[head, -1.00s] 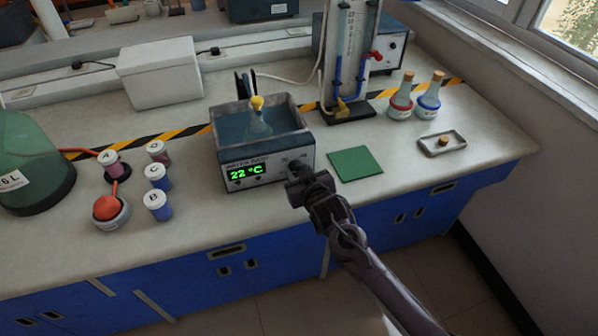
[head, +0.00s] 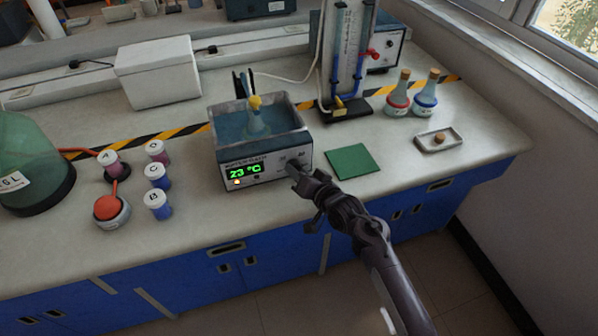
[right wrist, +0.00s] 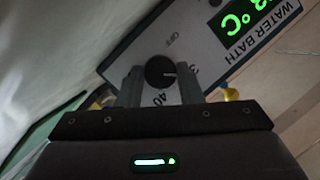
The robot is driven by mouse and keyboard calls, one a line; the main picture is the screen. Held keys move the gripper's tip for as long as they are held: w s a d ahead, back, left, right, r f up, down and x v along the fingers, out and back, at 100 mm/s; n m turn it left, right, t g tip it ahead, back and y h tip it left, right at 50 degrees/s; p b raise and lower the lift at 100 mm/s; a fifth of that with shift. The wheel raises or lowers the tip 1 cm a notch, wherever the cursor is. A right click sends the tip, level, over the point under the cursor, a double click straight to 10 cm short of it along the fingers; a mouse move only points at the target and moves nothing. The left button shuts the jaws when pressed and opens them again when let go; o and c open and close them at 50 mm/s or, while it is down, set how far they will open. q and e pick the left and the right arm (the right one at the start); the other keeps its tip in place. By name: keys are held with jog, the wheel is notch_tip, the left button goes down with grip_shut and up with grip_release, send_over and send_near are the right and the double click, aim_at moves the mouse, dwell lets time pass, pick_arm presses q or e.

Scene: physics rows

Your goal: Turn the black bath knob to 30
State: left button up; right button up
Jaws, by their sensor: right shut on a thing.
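The water bath (head: 222,152) stands on the bench with a flask (head: 258,122) in its water. Its green display (head: 243,171) reads 23 °C and an orange lamp is lit below it. My right gripper (head: 294,168) is at the right of its front panel. In the right wrist view the two fingers (right wrist: 160,88) are shut on the black knob (right wrist: 160,71), one on each side. The knob's white mark points right in that view, toward a number partly hidden by a finger. The labels OFF and 40 show beside the knob. My left gripper is not in view.
A green mat (head: 353,161) lies just right of the bath. Two corked flasks (head: 398,95) and a small tray (head: 455,141) are farther right. Lettered vials (head: 158,204) and a red-topped jar (head: 111,208) stand to the left.

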jog(key=shift+f, duration=0.1)
dwell(0.3)
jog(key=o, duration=1)
jog(key=shift+v, duration=3.9)
